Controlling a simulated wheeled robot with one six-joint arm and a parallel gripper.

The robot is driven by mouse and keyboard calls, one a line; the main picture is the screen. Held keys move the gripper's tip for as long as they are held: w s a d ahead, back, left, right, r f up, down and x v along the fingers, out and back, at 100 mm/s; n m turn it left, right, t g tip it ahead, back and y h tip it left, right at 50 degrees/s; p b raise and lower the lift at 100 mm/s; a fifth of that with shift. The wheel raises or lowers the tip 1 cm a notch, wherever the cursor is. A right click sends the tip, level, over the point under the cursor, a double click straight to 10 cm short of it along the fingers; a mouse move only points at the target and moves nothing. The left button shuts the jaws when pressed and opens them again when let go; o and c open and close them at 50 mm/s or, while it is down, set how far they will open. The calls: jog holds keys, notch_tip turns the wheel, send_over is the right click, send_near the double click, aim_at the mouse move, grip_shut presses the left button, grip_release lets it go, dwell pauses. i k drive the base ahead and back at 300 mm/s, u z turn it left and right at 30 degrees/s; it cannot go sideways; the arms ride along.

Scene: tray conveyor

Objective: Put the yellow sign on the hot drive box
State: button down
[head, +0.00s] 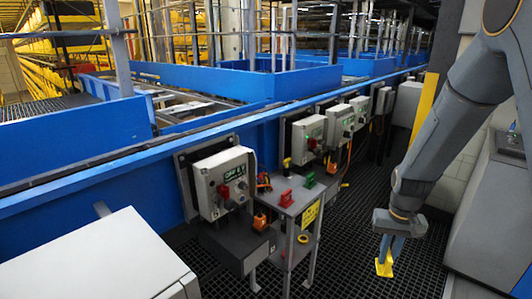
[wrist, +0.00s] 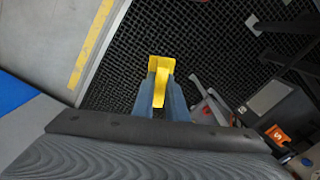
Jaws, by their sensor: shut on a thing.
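The yellow sign (head: 384,266) is held in my gripper (head: 388,247), low over the dark grating at the right of the head view. In the wrist view the sign (wrist: 160,68) sits between the two blue-grey fingers of my gripper (wrist: 162,88), its wider end beyond the tips. Several grey drive boxes line the blue conveyor: a near one (head: 226,184) with a green label and a red knob, then others (head: 306,138) (head: 340,122) farther back. I cannot tell which one is hot. My gripper is well to the right of them and apart.
A small grey stand (head: 287,205) in front of the boxes carries red and green items, with a yellow label on its side. A white cabinet (head: 110,258) stands at the front left. A grey machine (head: 495,215) is close right of my arm. Grating floor (head: 350,225) between is open.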

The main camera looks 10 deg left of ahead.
aim_at(224, 157)
jog(key=z, duration=0.55)
jog(key=i, duration=1.05)
jog(key=u, duration=3.05)
